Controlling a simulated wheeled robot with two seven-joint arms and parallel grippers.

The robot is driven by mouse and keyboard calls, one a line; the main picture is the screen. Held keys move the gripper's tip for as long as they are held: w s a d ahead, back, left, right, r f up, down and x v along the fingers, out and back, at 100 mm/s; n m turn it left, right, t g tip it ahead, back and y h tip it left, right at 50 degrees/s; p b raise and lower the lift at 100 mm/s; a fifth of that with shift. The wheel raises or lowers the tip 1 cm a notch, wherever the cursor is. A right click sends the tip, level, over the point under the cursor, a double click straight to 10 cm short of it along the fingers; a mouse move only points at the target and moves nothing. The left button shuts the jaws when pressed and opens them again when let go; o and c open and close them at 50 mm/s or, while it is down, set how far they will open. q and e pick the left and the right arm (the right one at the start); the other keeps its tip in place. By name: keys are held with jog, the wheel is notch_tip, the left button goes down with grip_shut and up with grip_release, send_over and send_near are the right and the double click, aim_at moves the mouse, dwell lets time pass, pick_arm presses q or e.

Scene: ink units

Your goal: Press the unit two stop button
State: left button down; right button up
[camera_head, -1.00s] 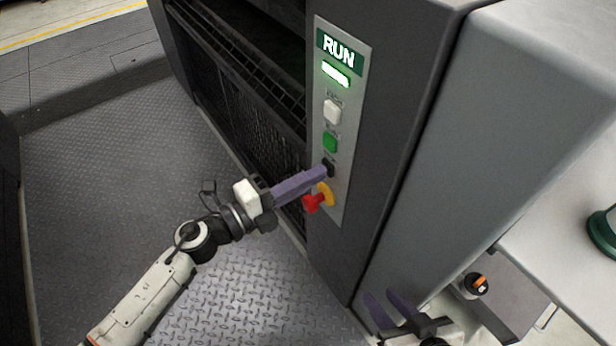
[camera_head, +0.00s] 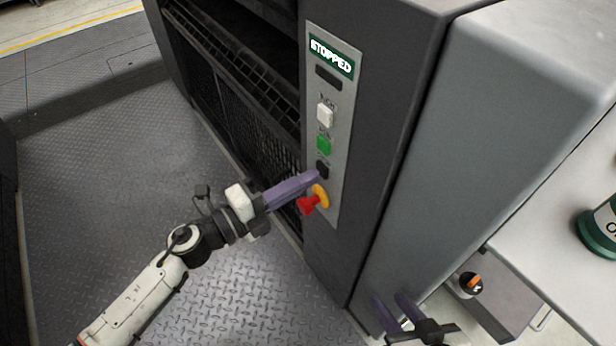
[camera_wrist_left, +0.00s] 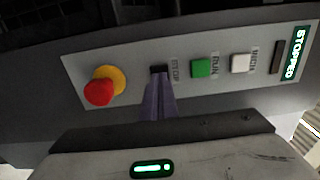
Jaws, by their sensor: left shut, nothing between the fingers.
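The control panel (camera_head: 341,88) is on the front of the dark grey unit. Its display (camera_head: 331,57) reads STOPPED, and the lamp (camera_head: 328,77) below it is dark. The black stop button (camera_head: 322,170) sits below the green run button (camera_head: 324,145); in the left wrist view the stop button (camera_wrist_left: 158,69) is right ahead of my fingertips and partly hidden by them. My left gripper (camera_head: 316,176) is shut and empty, its tips at or very near the stop button; I cannot tell if they touch. My right gripper (camera_head: 392,310) is low, right of centre, with its fingers apart.
A red emergency knob (camera_head: 308,204) on a yellow collar sits just below the stop button, close to my left fingers. A white button (camera_head: 325,114) is above the green one. A pale surface (camera_head: 560,175) with a green container (camera_head: 599,232) is at right.

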pick_arm(q)
jog(key=v, duration=1.2)
jog(key=shift+a, duration=0.25)
pick_arm(e)
jog(key=shift+s+a+f, duration=0.1)
jog(key=shift+s+a, duration=0.1)
jog(key=shift+s, duration=0.2)
pick_arm(q)
jog(key=shift+f, duration=0.2)
pick_arm(e)
jog(key=shift+w, duration=0.1)
